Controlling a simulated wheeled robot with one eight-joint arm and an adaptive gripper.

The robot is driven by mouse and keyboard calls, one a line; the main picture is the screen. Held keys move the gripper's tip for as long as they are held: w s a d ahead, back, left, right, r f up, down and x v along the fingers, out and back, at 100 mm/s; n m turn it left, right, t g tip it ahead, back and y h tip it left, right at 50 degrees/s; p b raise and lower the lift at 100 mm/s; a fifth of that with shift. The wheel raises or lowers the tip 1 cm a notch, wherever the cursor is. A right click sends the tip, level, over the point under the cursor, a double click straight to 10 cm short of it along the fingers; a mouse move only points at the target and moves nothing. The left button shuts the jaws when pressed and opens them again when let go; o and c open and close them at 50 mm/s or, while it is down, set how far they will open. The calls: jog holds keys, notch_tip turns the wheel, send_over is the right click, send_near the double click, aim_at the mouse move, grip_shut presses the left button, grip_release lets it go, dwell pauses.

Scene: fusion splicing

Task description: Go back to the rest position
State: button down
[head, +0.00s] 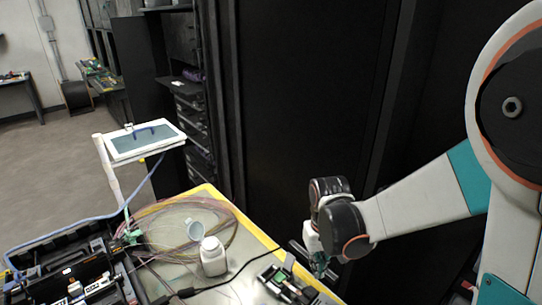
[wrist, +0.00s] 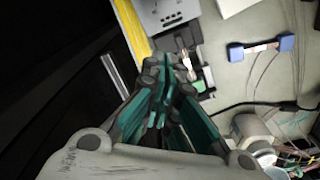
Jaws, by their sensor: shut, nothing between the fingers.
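My gripper (head: 318,268) is at the right edge of the work table in the head view, low and close to a small dark device (head: 287,283). In the wrist view my gripper (wrist: 168,72) points at the table's yellow edge, with its teal fingers together and nothing seen between them. A green and black part of the device (wrist: 202,82) shows just beyond the fingertips. I cannot tell whether the fingers touch it.
A white bottle (head: 213,257) and several thin coloured fibres (head: 165,222) lie left of my gripper. A screen on a stand (head: 146,140) and an open black case (head: 62,262) are further left. Dark cabinets (head: 300,90) stand behind the table.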

jog(key=s+d+r+t, duration=0.1)
jog(key=s+r+t, duration=0.2)
jog(key=s+r, duration=0.3)
jog(key=s+d+r+m+t, duration=0.1)
jog(key=s+r+t, duration=0.3)
jog(key=r, duration=0.7)
jog(key=shift+s+d, duration=0.65)
jog(key=shift+s, duration=0.35)
jog(key=shift+s+d, duration=0.1)
